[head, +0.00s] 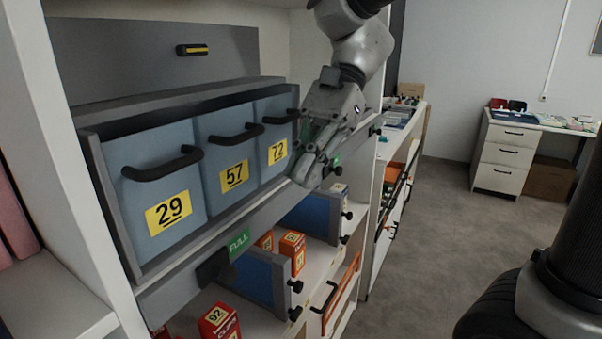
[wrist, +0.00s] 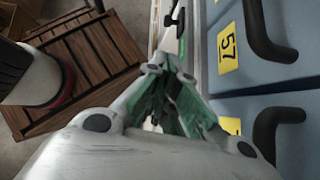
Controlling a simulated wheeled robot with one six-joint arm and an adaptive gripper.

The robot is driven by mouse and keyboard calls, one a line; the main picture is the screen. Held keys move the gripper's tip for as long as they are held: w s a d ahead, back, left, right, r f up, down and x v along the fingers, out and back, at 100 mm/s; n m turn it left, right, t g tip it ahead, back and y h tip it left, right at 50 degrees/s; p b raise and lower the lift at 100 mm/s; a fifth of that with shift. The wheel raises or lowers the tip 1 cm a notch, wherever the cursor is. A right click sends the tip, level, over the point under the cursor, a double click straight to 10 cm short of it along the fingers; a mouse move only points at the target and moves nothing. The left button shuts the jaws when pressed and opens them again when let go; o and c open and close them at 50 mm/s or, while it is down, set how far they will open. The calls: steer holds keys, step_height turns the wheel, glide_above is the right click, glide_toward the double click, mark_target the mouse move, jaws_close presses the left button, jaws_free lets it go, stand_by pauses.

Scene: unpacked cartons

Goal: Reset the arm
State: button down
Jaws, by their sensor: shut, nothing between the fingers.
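My gripper (head: 312,168) is at the upper middle of the head view, pointing down, in front of the right end of a shelf drawer. Its fingers are shut with nothing between them. In the wrist view my gripper (wrist: 178,75) fills the lower middle, with green inner pads showing. Blue bins numbered 29 (head: 150,185), 57 (head: 228,150) and 72 (head: 276,125) stand in the grey drawer to its left. The gripper partly hides the area right of bin 72. Bin 57 (wrist: 262,80) also shows in the wrist view.
Below are blue dividers (head: 312,215), red boxes (head: 218,322) and a green FULL label (head: 239,243). A white cabinet (head: 510,150) stands at the far right. Grey floor (head: 410,260) is open on the right. A slatted wooden crate (wrist: 90,65) shows in the wrist view.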

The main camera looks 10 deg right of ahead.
steer(key=w+d+f+n+t+h, duration=0.1)
steer(key=w+d+f+n+t, duration=0.15)
steer(key=d+n, duration=0.2)
steer(key=w+d+f+n+t+h, duration=0.1)
steer(key=d+f+n+t, duration=0.1)
steer(key=d+f+n, duration=0.3)
steer(key=s+d+t+h, duration=0.2)
steer(key=d, duration=0.8)
steer(key=s+d+r+t+h, duration=0.1)
steer(key=s+d+t+h, duration=0.1)
steer(key=d, duration=0.8)
steer(key=shift+s+d+r+t, duration=0.2)
steer(key=shift+s+t, duration=0.65)
